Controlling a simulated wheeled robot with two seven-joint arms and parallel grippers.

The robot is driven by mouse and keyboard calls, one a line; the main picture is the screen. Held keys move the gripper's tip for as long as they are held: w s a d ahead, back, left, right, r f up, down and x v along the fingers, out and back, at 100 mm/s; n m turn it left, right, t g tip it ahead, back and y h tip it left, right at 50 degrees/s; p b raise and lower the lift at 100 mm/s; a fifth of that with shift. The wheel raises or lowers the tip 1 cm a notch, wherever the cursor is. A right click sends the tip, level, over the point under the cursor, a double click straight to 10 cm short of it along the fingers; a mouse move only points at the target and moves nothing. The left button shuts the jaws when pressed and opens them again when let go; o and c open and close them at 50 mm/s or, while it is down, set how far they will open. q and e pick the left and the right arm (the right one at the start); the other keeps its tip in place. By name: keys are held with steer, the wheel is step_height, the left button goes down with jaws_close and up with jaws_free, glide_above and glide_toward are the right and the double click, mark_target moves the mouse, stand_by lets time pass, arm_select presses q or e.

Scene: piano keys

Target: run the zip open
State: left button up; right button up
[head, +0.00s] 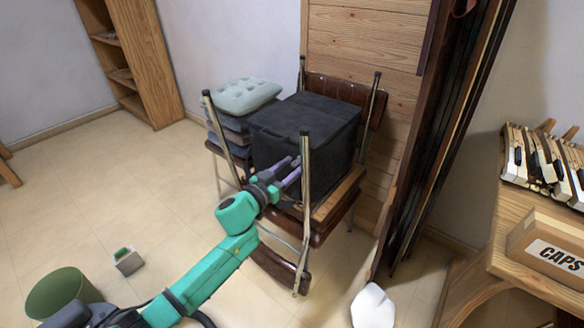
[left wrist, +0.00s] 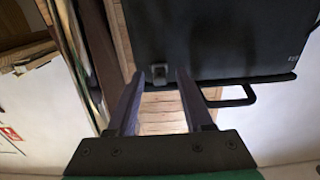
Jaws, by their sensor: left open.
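A black box-shaped bag (head: 300,125) rests on the chairs in the middle of the head view. In the left wrist view the bag (left wrist: 230,35) fills the upper right, with a dark rim along its edge. A small grey tab (left wrist: 158,72), possibly the zip pull, shows at the bag's lower left corner, between the fingertips in the picture. My left gripper (head: 290,169) is open, with its purple fingers pointing at the bag's near side. I cannot tell whether they touch it. My right gripper is not in view.
A dark loop handle (left wrist: 238,96) sticks out from the bag's edge. Brown chairs (head: 275,265) with metal legs surround the bag; grey cushions (head: 246,95) are stacked to its left. A table with piano keys (head: 545,160) and a CAPS box (head: 525,235) stands right. Floor at left is mostly clear.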

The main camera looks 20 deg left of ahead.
arm_select(q)
steer(key=shift+w, duration=0.15)
jaws_close()
stand_by(1.1)
stand_by(0.3)
